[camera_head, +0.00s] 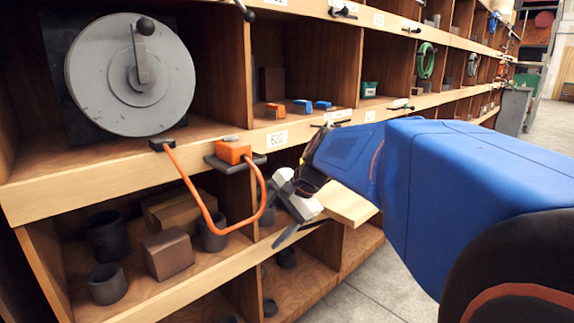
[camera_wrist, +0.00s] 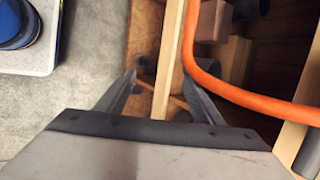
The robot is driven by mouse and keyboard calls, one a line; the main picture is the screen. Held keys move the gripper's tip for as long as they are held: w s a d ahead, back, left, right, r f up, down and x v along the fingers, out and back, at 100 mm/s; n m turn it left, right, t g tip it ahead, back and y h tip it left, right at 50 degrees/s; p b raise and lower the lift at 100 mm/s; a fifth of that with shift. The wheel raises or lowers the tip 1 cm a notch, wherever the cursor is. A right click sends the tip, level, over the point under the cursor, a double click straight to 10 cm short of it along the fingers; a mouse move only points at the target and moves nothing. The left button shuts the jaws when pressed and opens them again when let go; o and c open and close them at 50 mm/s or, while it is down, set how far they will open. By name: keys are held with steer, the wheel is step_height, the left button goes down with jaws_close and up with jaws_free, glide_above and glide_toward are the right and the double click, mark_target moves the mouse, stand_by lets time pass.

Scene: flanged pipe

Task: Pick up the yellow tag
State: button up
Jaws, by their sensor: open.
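I cannot make out a yellow tag in either view. My gripper (camera_wrist: 160,79) is open, with its two dark fingers spread apart and nothing held between them. A pale wooden shelf edge (camera_wrist: 176,50) runs through the wrist view and shows between the fingers. In the head view my gripper (camera_head: 269,228) is in front of the lower shelves, just right of a hanging orange hose. The arm and wrist hide part of the shelving behind them.
The orange hose (camera_head: 196,197) loops down from the shelf beside an orange block (camera_head: 233,151), and passes right of the fingers in the wrist view (camera_wrist: 235,94). Dark cups (camera_head: 107,283) and brown blocks (camera_head: 168,254) stand below.

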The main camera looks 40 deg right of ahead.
steer(key=w+d+r+m+t, duration=0.1)
steer(key=d+r+m, duration=0.1)
steer(key=d+m, duration=0.2)
steer(key=w+d+r+m+t, duration=0.2)
steer(key=d+r+m, duration=0.1)
steer(key=d, duration=0.7)
steer(key=w+d+r+m+t, duration=0.2)
steer(key=d+m, duration=0.4)
steer(key=d, duration=0.2)
steer(key=shift+w+r, duration=0.15)
steer(key=shift+w, duration=0.05)
steer(key=s+d+r+m+t+h, duration=0.25)
steer(key=d+m, duration=0.35)
steer(key=d, duration=0.6)
steer(key=x, duration=1.1)
steer(key=shift+w+r, duration=0.3)
steer(key=shift+w, duration=0.1)
steer(key=shift+r+x, duration=0.2)
steer(key=shift+x, duration=2.55)
steer(key=shift+w, duration=0.1)
steer(key=shift+c, duration=0.6)
steer(key=c, duration=1)
